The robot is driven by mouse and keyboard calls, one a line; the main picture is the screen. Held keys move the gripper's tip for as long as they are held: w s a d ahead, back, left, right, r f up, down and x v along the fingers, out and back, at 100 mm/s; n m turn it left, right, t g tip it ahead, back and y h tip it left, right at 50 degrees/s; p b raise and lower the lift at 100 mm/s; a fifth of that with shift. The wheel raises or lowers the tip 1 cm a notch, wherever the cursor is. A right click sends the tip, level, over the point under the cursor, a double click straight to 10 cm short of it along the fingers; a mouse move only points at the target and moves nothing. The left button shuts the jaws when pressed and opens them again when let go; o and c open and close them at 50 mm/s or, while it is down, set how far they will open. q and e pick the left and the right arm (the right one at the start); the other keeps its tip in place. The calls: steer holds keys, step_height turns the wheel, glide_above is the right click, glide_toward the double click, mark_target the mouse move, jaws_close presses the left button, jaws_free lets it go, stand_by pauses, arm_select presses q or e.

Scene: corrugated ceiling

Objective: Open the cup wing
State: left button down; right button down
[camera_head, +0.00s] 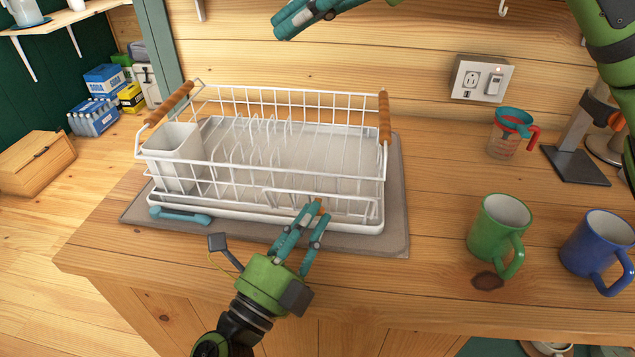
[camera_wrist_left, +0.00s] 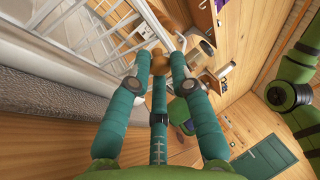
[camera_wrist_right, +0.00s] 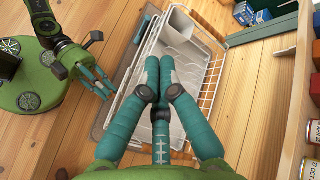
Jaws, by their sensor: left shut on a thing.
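The cup wing (camera_head: 335,206) is a white wire frame at the front of the white dish rack (camera_head: 260,187). A small wooden knob (camera_head: 318,203) is on it. My left gripper (camera_head: 306,214) is at the front of the rack, shut on the knob. In the left wrist view the fingertips close around the wooden knob (camera_wrist_left: 160,66), partly hiding it. The wing looks close to the rack's front side. My right gripper (camera_head: 283,22) is empty, high behind the rack near the wall. In the right wrist view its fingers (camera_wrist_right: 160,70) are together over the rack.
The rack stands on a grey mat (camera_head: 385,240). A green mug (camera_head: 490,228), a blue mug (camera_head: 590,240) and a measuring cup (camera_head: 510,135) stand to the right. A teal brush-like item (camera_head: 180,216) lies at the mat's front left. Wood is bare between rack and mugs.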

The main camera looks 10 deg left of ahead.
step_height(320, 180, down, 7)
steer(key=s+n+t+h, duration=0.1)
steer(key=n+t+h, duration=0.15)
steer(key=h, duration=0.35)
steer(key=n+t+h, duration=0.1)
steer(key=h, duration=0.3)
glide_above(317, 195)
steer(key=f, duration=1.1)
steer(key=shift+w+d+f, duration=0.35)
steer(key=shift+w+f, duration=0.05)
steer(key=shift+s+a+f+t, duration=0.15)
steer(key=shift+s+f, duration=0.15)
steer(key=shift+f, duration=0.25)
steer(key=shift+s+f+t, duration=0.1)
steer(key=shift+s+f, duration=0.15)
steer(key=shift+f, duration=0.25)
steer(key=shift+s+a+f, duration=0.1)
steer(key=shift+s+f, duration=0.2)
steer(key=shift+f, duration=0.35)
